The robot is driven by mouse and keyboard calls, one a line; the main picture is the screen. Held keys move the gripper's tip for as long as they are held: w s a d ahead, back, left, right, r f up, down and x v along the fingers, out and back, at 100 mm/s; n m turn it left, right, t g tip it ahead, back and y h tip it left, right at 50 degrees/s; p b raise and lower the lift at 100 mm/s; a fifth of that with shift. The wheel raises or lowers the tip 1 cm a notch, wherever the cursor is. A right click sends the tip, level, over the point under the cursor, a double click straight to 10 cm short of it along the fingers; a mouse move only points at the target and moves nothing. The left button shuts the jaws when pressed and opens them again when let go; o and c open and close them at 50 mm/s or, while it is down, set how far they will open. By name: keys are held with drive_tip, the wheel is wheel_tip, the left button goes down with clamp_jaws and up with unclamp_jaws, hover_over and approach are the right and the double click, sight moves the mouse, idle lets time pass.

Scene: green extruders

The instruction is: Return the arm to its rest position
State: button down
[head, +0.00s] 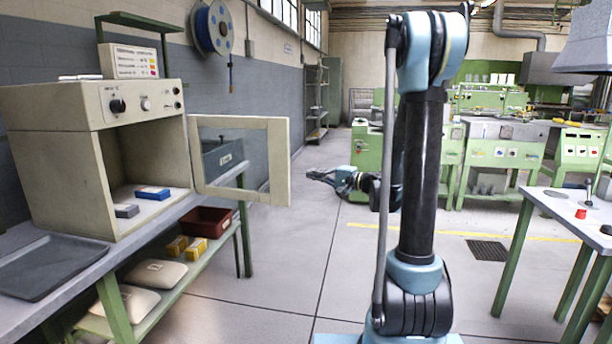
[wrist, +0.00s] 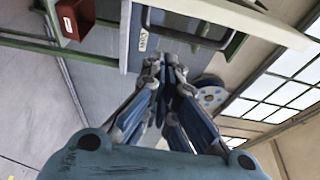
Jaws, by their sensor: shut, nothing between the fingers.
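My arm (head: 422,180) stands upright right of centre in the head view, with its upper links folded over at the top. My gripper (head: 318,175) hangs out to the left of the arm, pointing left, in free air over the floor. In the wrist view my gripper (wrist: 166,60) has its fingers drawn together with nothing between them. It is apart from the open oven door (head: 277,160).
A beige oven (head: 52,135) with its door swung open stands on the left bench. Inside lie a blue block (head: 152,193) and a grey block (head: 126,211). A dark tray (head: 45,268) lies in front. A grey table (head: 570,212) stands at right. The middle floor is clear.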

drive_tip(key=s+d+f+n+g+h, duration=0.1)
drive_tip(key=s+d+f+h, duration=0.15)
drive_tip(key=s, duration=0.35)
drive_tip(key=s+d+f+n+g+h, duration=0.1)
drive_tip(key=s+f+g+h, duration=0.15)
drive_tip(key=s, duration=0.35)
drive_tip(key=s+d+f+n+g+h, duration=0.1)
drive_tip(key=s+d+f+n+h, duration=0.2)
drive_tip(key=s, duration=0.4)
drive_tip(key=s+d+f+h, duration=0.4)
drive_tip(key=s+d, duration=0.2)
drive_tip(key=s, duration=0.1)
drive_tip(key=s+d+f+g+h, duration=0.1)
drive_tip(key=s+d+f+h, duration=0.2)
drive_tip(key=s+d, duration=0.4)
drive_tip(key=shift+s+d+f+n+h, duration=0.3)
drive_tip(key=shift+s+f+h, duration=0.1)
drive_tip(key=shift+h, duration=0.1)
drive_tip(key=shift+d+g, duration=0.15)
drive_tip(key=shift+g, duration=0.1)
